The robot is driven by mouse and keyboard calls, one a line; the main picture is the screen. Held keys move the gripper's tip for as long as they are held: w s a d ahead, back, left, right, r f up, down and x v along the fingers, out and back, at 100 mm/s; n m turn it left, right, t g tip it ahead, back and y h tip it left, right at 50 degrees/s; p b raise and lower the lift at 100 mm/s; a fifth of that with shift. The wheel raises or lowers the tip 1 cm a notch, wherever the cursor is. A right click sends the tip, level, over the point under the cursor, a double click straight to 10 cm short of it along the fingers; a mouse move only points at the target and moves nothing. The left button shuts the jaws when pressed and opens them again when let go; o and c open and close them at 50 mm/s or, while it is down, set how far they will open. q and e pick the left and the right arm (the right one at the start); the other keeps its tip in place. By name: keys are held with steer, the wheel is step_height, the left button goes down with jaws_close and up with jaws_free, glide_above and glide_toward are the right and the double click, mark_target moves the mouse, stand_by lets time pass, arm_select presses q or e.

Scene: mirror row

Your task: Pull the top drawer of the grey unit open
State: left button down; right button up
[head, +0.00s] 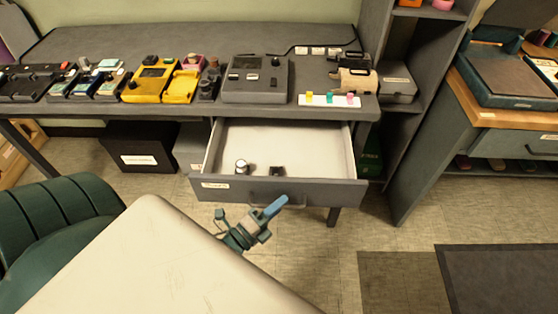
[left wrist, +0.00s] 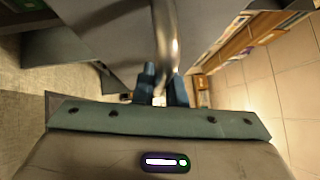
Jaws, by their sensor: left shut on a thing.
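The grey drawer (head: 325,190) under the grey worktop (head: 215,42) stands well out in the head view, its pale inside showing. A small silver round thing (head: 241,167) and a small dark block (head: 277,172) lie in it. My left gripper (head: 272,209) is at the middle of the drawer front, at the handle. In the left wrist view the metal handle (left wrist: 166,40) runs down between the two fingers of my left gripper (left wrist: 163,88), which is shut on it. The fingertips' far side is hidden. My right gripper is not in view.
Several devices, among them a yellow one (head: 148,82) and a grey box (head: 256,80), stand on the worktop. A green chair (head: 62,225) is at the left. A black box (head: 140,148) stands beneath the worktop. Floor to the right of the drawer is free, with a dark mat (head: 500,280).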

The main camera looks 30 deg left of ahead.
arm_select(q)
steer(key=shift+s+d, duration=0.15)
steer(key=shift+s, duration=0.1)
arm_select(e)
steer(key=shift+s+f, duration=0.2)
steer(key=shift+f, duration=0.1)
arm_select(q)
steer(key=c, duration=1.5)
jaws_free()
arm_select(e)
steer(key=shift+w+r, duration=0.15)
